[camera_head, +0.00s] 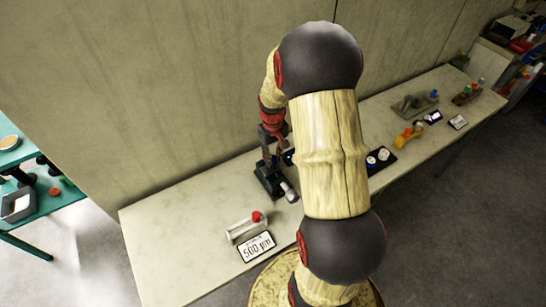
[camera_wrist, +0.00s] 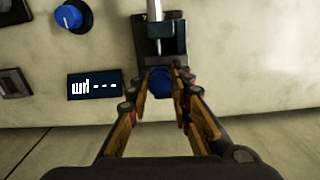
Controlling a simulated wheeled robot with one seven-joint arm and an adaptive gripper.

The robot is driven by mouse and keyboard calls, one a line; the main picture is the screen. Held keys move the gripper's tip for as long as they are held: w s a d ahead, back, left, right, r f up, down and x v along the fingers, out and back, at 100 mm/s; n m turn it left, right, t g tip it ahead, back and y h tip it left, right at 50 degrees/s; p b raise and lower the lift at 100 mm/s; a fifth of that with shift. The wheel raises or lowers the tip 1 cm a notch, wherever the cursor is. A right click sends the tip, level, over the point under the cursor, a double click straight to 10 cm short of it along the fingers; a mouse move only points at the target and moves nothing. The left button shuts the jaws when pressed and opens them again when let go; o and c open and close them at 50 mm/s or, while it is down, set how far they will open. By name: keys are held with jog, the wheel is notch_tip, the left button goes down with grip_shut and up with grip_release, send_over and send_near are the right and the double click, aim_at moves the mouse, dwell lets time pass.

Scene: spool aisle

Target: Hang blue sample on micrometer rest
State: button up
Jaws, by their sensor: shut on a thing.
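The blue sample (camera_wrist: 160,84) is held between the fingertips of my gripper (camera_wrist: 159,78) in the wrist view; the fingers hide its sides. Just beyond it stands the dark micrometer rest (camera_wrist: 160,50), with a silver rod above it. The sample is close to the near side of the rest; I cannot tell whether they touch. In the head view, the dark micrometer stand (camera_head: 266,184) with its silver barrel is below my gripper (camera_head: 272,142), and the arm hides part of that area.
A display with dashes (camera_wrist: 95,86) and a blue knob (camera_wrist: 70,17) lie left of the rest. A clear rack (camera_head: 240,231) with a red-ended piece and a "500 µm" sign (camera_head: 257,247) are at the bench front. Several items stand farther right. The left bench end is clear.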

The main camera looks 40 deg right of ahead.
jog(key=shift+f+b, duration=0.5)
jog(key=shift+f, duration=0.45)
jog(key=o, duration=1.1)
jog(key=shift+r, duration=0.1)
notch_tip(320, 180, up, 12)
